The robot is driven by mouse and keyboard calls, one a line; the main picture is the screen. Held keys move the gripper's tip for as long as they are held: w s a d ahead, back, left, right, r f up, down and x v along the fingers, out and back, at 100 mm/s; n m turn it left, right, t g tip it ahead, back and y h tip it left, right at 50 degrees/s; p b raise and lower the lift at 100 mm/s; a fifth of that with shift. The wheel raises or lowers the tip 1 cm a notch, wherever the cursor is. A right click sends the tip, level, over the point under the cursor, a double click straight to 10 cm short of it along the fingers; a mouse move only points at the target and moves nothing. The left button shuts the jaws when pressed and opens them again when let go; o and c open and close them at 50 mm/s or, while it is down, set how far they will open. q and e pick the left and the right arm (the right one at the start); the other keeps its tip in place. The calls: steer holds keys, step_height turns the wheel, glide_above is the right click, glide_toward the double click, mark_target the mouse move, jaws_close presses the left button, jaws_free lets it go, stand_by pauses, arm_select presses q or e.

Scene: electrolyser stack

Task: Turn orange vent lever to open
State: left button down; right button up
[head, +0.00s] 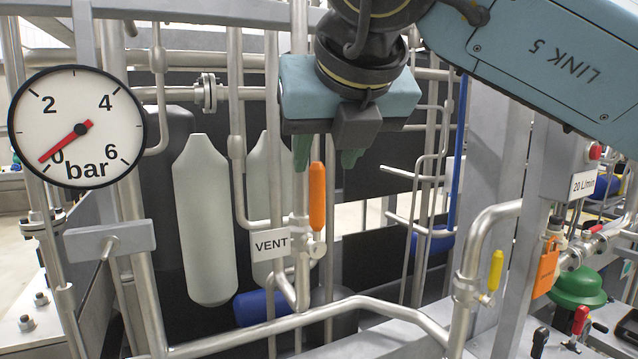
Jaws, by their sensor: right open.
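The orange vent lever (317,197) stands upright on a small valve on a steel pipe, just right of the white VENT label (271,245). My right gripper (328,158) comes down from the top right, with green fingertips pointing down. Its fingers are apart, one to the left and one to the right of the lever's upper end in the picture. Nothing is held. I cannot tell whether the fingers touch the lever or how far they are from it in depth. My left gripper is not in view.
A pressure gauge (77,127) at the left has its red needle near 0. Steel pipes and pale cylinders (204,220) surround the valve.

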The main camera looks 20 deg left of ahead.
steer(key=v, duration=0.5)
steer(key=shift+s+d+r, duration=0.15)
steer(key=shift+s+r, duration=0.1)
steer(key=shift+r, duration=0.05)
